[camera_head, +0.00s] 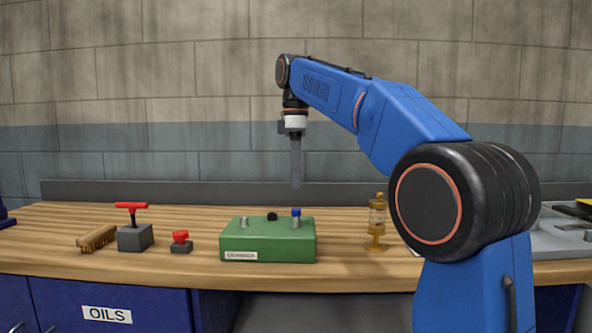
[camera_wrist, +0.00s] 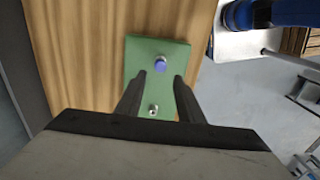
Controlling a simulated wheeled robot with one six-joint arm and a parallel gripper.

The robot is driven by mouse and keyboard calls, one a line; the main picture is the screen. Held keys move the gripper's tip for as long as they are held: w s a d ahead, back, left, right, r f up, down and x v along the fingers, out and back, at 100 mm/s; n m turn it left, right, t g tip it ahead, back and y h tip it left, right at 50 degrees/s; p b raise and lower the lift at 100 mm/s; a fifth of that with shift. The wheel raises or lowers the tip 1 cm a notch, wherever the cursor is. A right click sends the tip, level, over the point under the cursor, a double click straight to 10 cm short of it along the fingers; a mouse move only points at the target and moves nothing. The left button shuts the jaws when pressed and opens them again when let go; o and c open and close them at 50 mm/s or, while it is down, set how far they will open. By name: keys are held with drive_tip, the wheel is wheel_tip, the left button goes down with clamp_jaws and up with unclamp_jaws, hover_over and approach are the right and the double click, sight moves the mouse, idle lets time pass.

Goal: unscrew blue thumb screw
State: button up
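The blue thumb screw (camera_head: 296,213) stands upright at the right end of the green block (camera_head: 275,240) on the wooden table. In the wrist view the blue screw (camera_wrist: 160,65) shows beyond my fingertips, near the far end of the green block (camera_wrist: 140,50). My gripper (camera_head: 296,185) points straight down above the screw, with a small gap between fingertips and screw. In the wrist view my gripper's (camera_wrist: 160,75) two fingers are apart with nothing between them. A silver screw (camera_wrist: 153,110) also shows between the fingers' lower parts, on the block below.
A black knob (camera_head: 272,216) and a silver stud sit on the block. A red-topped small block (camera_head: 181,242), a red T-handle on a grey block (camera_head: 135,237) and a brush (camera_head: 96,238) lie left. A brass oiler (camera_head: 377,225) stands right, near my arm.

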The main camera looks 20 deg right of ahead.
sight(296, 209)
drive_tip(key=shift+f, duration=3.75)
drive_tip(key=m, duration=1.5)
clamp_jaws()
drive_tip(key=n, duration=0.4)
drive_tip(key=shift+n, duration=0.4)
